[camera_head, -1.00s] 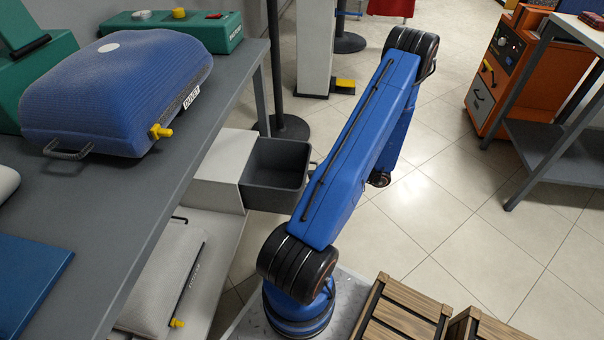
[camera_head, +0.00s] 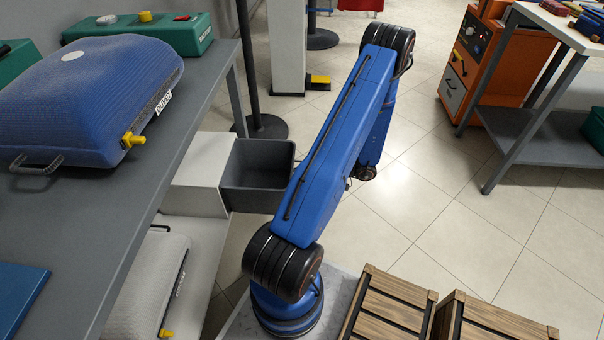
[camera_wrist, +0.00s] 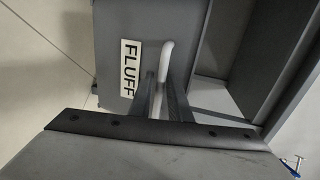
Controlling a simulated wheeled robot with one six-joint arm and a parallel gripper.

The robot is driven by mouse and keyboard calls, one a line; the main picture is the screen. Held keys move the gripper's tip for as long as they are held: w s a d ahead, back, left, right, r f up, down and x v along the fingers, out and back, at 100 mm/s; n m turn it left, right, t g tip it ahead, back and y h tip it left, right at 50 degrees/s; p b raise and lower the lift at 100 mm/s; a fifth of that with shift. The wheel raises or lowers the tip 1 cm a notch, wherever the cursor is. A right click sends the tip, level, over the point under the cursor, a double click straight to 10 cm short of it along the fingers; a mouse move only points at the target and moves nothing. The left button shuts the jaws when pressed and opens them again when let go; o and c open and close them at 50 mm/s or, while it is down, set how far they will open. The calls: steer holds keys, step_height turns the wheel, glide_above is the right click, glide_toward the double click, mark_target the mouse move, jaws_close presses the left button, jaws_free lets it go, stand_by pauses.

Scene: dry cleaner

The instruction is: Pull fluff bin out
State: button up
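The fluff bin (camera_head: 254,178) is a dark grey open-topped box. It sticks out of the white housing (camera_head: 203,178) beside the grey table, and it looks empty. In the wrist view, its grey front (camera_wrist: 112,75) carries a white FLUFF label (camera_wrist: 131,69) and a white bar handle (camera_wrist: 166,58). My gripper (camera_wrist: 163,88) has one dark finger on each side of the handle and looks shut on it. In the head view, my blue arm hides the gripper and the bin's handle.
The grey table (camera_head: 170,130) at left holds a blue padded press (camera_head: 85,100). A dark post (camera_head: 262,126) stands close behind the bin. Wooden crates (camera_head: 390,310) sit at front right. An orange machine (camera_head: 470,60) and a side table (camera_head: 560,150) stand at right. Tiled floor between is clear.

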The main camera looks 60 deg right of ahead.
steer(key=v, duration=1.7)
steer(key=shift+s, duration=0.2)
steer(key=shift+d, duration=0.15)
